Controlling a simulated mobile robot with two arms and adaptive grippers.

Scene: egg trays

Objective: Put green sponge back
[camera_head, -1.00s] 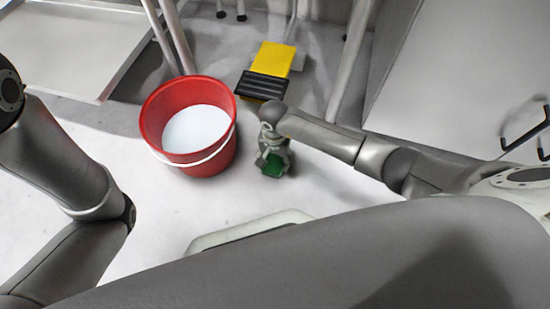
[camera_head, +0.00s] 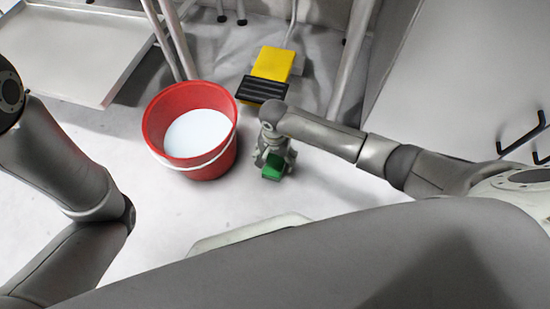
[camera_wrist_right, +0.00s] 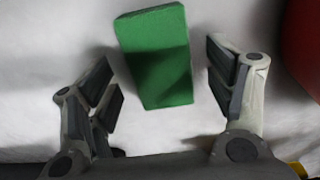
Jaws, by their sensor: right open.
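The green sponge (camera_head: 273,167) lies on the pale floor to the right of the red bucket, below my right gripper. It also shows in the right wrist view (camera_wrist_right: 155,60), a green block between the spread fingers. My right gripper (camera_head: 271,163) is open, with its fingers on either side of the sponge and gaps between them and it. In the right wrist view the gripper (camera_wrist_right: 163,85) holds nothing. My left gripper is out of view; only my left arm shows at the left of the head view.
A red bucket (camera_head: 226,150) with whitish contents stands just left of my right gripper. A yellow and black pedal (camera_head: 272,65) lies behind it. Metal legs (camera_head: 352,60), a grey tray (camera_head: 100,98) and a light panel (camera_head: 450,70) bound the space. The floor in front is clear.

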